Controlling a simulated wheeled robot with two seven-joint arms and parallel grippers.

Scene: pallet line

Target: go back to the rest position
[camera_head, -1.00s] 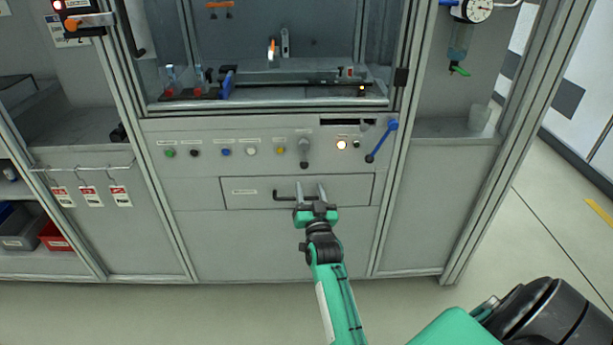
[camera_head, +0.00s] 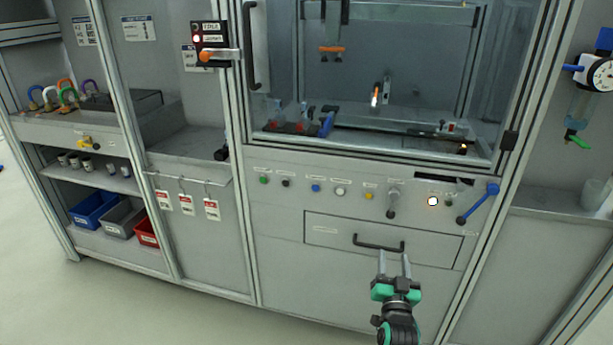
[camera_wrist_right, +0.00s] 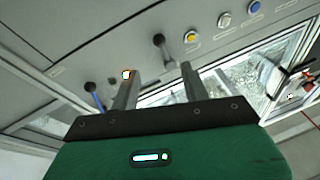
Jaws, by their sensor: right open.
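My right gripper (camera_head: 394,262) is open and empty, in front of the grey drawer (camera_head: 330,232) and just below its black handle (camera_head: 379,243). The drawer front looks flush with the panel. In the right wrist view the two fingers of my right gripper (camera_wrist_right: 158,88) are apart with nothing between them. They point up toward the control panel. My left gripper is in no view.
A row of buttons (camera_head: 340,191) and a blue lever (camera_head: 478,204) sit above the drawer. A glazed enclosure is over them. Red tags (camera_head: 187,202) hang at left. Blue (camera_head: 93,209), grey and red bins fill a low shelf. Floor at lower left is clear.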

